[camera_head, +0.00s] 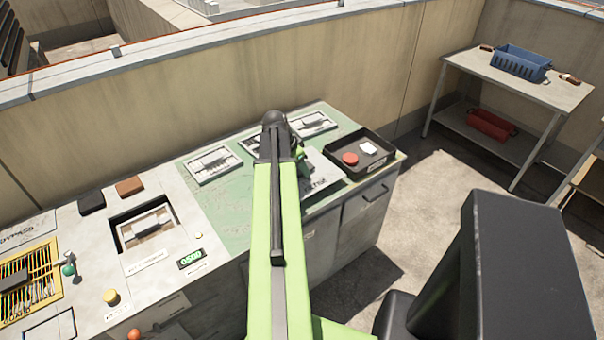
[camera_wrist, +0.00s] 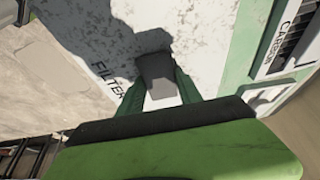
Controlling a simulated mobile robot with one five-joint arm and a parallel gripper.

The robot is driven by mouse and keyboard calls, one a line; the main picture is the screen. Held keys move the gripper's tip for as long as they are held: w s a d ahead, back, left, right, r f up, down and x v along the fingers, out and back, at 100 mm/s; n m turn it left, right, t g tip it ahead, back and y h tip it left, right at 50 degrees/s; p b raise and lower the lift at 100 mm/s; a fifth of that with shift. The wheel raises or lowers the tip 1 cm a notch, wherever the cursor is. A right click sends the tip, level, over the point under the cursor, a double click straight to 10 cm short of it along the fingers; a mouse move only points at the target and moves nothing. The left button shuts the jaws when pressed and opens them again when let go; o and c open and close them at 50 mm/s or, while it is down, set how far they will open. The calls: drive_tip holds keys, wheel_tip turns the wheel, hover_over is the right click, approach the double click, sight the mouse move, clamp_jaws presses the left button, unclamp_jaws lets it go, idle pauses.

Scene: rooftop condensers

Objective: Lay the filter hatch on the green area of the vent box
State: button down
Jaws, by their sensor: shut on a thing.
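The filter hatch (camera_wrist: 85,45) is a pale, scuffed plate marked FILTER, with a dark handle block (camera_wrist: 155,67) on it. My gripper (camera_wrist: 160,88) is shut on this handle in the wrist view. In the head view the hatch (camera_head: 322,172) shows to the right of my arm, beside the black tray, over the right part of the green area (camera_head: 232,205). My gripper (camera_head: 300,153) is mostly hidden there behind my arm. I cannot tell whether the plate touches the surface.
Several pale panels with handles (camera_head: 211,163) lie along the back of the green area. A black tray (camera_head: 376,166) with a red piece and a white piece stands at the right end. A CARBON label (camera_wrist: 282,42) is close by. A wall runs behind the bench.

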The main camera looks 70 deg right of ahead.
sight(298, 170)
wheel_tip(298, 170, down, 4)
drive_tip(key=b, duration=0.3)
drive_tip(key=shift+f, duration=0.15)
drive_tip(key=shift+r, duration=0.3)
drive_tip(key=shift+f, duration=0.25)
drive_tip(key=c, duration=0.8)
unclamp_jaws()
drive_tip(key=shift+r, duration=0.1)
drive_tip(key=p+v, duration=1.1)
drive_tip(key=v, duration=0.1)
drive_tip(key=shift+a+r, duration=0.1)
